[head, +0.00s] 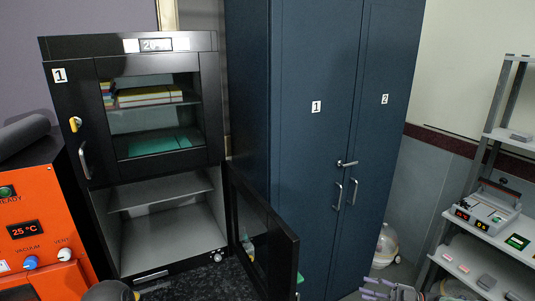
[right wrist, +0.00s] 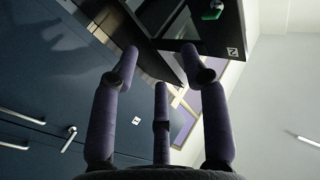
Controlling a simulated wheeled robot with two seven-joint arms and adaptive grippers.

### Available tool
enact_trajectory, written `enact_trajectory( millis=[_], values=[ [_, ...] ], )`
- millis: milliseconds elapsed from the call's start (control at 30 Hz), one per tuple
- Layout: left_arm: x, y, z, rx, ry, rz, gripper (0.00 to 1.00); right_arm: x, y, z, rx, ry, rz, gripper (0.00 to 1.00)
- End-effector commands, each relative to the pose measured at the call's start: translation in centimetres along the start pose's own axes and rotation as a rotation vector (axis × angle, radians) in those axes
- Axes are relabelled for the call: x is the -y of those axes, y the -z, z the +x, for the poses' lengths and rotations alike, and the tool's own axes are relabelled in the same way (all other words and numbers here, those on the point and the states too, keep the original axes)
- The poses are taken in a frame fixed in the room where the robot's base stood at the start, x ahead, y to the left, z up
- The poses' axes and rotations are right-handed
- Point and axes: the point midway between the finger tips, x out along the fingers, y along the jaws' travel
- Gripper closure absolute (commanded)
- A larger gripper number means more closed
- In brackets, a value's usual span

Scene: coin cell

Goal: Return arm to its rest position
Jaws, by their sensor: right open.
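My right gripper (head: 372,288) shows at the bottom edge of the head view, in front of the tall blue cabinet's lower right side; most of its arm is out of frame. In the right wrist view my right gripper's (right wrist: 161,62) purple-grey fingers are spread apart, with nothing held between them. My left gripper is not in the head view.
A black cabinet (head: 76,118) has its upper glass door shut and its lower door (head: 262,235) swung open; its lower compartment looks empty. The blue cabinet (head: 300,150) is shut. An orange vacuum unit (head: 45,205) stands left, a shelf rack (head: 470,184) right.

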Motion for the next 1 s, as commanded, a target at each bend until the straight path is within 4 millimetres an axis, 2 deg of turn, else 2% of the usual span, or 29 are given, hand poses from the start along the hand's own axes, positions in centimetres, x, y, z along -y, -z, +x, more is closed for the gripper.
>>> enact_trajectory(
  millis=[167, 333, 467, 567, 667, 767, 867, 900, 967, 1000],
  values=[
    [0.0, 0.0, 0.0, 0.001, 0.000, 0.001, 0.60, -1.7, -0.9, 3.2, -0.054, -0.131, 0.019, 0.54],
    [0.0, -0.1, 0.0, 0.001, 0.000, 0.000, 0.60, -3.7, -3.0, 6.7, -0.082, -0.324, 0.084, 0.54],
    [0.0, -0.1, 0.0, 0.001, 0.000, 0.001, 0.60, -4.5, -6.8, 9.5, -0.051, -0.524, 0.199, 0.54],
    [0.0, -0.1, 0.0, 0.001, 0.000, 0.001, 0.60, -3.8, -10.6, 10.9, 0.020, -0.667, 0.314, 0.54],
    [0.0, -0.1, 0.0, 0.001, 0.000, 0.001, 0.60, -1.6, -15.0, 11.9, 0.129, -0.787, 0.447, 0.54],
    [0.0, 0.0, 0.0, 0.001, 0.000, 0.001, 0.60, 2.3, -19.6, 12.5, 0.272, -0.880, 0.594, 0.54],
    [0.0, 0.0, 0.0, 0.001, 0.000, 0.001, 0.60, 7.5, -23.6, 12.5, 0.431, -0.942, 0.740, 0.54],
    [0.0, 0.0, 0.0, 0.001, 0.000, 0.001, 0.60, 9.8, -24.8, 12.5, 0.495, -0.957, 0.796, 0.54],
    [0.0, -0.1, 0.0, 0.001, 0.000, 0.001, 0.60, 13.4, -26.4, 12.2, 0.590, -0.974, 0.876, 0.54],
    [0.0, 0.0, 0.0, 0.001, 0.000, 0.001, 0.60, 15.9, -27.3, 12.1, 0.653, -0.979, 0.928, 0.54]
  ],
)
